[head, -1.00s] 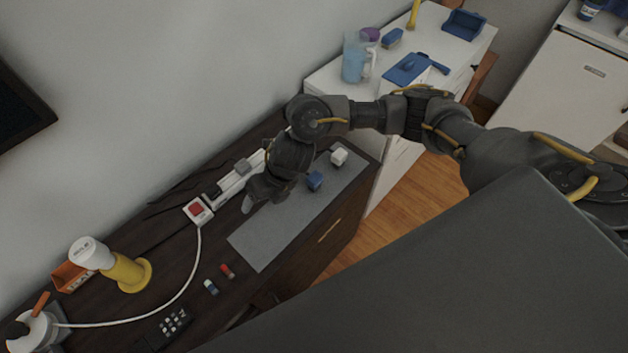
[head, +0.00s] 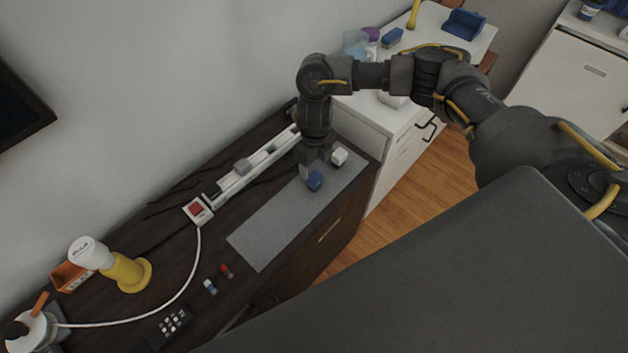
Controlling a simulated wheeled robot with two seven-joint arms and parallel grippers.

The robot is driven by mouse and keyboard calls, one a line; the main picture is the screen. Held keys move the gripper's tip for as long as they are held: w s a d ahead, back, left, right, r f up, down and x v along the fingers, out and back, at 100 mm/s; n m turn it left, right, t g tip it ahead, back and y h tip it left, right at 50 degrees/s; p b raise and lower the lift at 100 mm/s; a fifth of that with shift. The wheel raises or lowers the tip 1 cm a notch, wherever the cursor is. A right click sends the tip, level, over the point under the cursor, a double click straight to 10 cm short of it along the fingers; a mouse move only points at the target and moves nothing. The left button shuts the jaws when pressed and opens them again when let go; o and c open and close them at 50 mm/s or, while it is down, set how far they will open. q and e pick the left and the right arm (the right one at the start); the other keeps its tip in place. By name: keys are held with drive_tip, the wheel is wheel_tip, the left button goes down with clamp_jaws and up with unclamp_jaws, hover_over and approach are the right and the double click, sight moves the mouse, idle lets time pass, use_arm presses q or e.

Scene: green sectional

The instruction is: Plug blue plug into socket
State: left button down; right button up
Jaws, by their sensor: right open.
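The blue plug (head: 315,181) lies on the grey mat (head: 262,239) on the dark cabinet top. My right gripper (head: 312,172) points down right at the blue plug, open, with its fingers beside or just above it; I cannot tell whether they touch it. The white power strip (head: 230,187), with its row of sockets, runs along the wall to the left of the gripper. A grey plug (head: 242,166) and a dark plug (head: 212,190) sit on the strip, and a red switch (head: 196,209) is at its near end. My left gripper is out of view.
A white plug (head: 339,156) lies on the mat close to the right of the gripper. A yellow-and-white bottle (head: 110,264), a remote (head: 168,328) and two small coloured items stand or lie nearer. A white cable curves from the strip. The mat's near part is bare.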

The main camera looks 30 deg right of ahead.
sight(314, 176)
drive_tip(key=shift+s+a+f, duration=0.1)
drive_tip(key=shift+a+f, duration=0.05)
drive_tip(key=shift+f, duration=2.65)
drive_tip(key=shift+c, duration=0.4)
drive_tip(key=c, duration=1)
